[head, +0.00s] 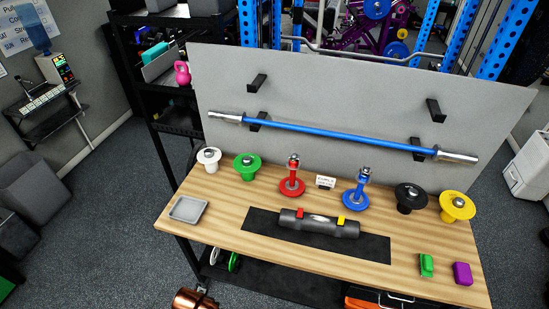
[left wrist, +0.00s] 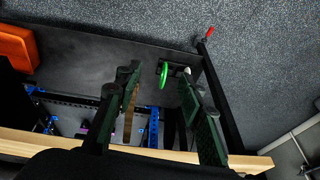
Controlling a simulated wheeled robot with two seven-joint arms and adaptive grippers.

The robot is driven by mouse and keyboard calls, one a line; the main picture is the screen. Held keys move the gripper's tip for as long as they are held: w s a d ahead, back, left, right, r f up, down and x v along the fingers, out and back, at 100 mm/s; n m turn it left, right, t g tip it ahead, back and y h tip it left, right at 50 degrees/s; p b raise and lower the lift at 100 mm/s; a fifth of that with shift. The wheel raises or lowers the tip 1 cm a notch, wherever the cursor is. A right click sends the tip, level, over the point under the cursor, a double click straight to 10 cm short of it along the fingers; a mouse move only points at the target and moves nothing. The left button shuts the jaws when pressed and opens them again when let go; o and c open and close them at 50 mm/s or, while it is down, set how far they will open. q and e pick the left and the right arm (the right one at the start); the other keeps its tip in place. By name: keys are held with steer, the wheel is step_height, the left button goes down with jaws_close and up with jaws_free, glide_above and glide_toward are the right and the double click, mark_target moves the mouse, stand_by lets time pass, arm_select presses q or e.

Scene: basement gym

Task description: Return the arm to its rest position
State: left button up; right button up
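My left gripper (left wrist: 160,85) shows in the left wrist view with its two dark green fingers spread apart and nothing between them. Beyond the fingers are a dark panel (left wrist: 90,55) and a green disc (left wrist: 164,76). The wooden edge of the workbench (left wrist: 262,163) crosses the bottom of that view. In the head view neither gripper can be made out over the workbench (head: 222,230). My right gripper is in neither view.
A dark mat (head: 375,247) bears a grey roller (head: 320,226). Coloured discs and stands line the bench's back, with a grey tray (head: 188,209) at left and green (head: 426,265) and purple (head: 462,273) blocks at right. A blue bar (head: 330,136) hangs behind.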

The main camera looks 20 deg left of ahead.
arm_select(q)
step_height(320, 180, down, 22)
steer(key=s+g+b, duration=0.1)
steer(key=s+b, duration=0.1)
steer(key=b, duration=0.3)
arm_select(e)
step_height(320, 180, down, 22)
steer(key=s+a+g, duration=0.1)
arm_select(q)
steer(key=s+f+b, duration=0.3)
steer(key=s+f, duration=0.4)
steer(key=f, duration=0.3)
steer(key=s+f+g+b, duration=0.1)
steer(key=s+f+b, duration=0.1)
steer(key=s+f, duration=0.5)
steer(key=s+d+f+m+b, duration=0.1)
steer(key=s+f+b, duration=0.2)
steer(key=s+f, duration=0.4)
step_height(320, 180, down, 6)
steer(key=shift+r+h+b, duration=0.15)
steer(key=shift+h+b, duration=0.15)
steer(key=shift+b, duration=0.05)
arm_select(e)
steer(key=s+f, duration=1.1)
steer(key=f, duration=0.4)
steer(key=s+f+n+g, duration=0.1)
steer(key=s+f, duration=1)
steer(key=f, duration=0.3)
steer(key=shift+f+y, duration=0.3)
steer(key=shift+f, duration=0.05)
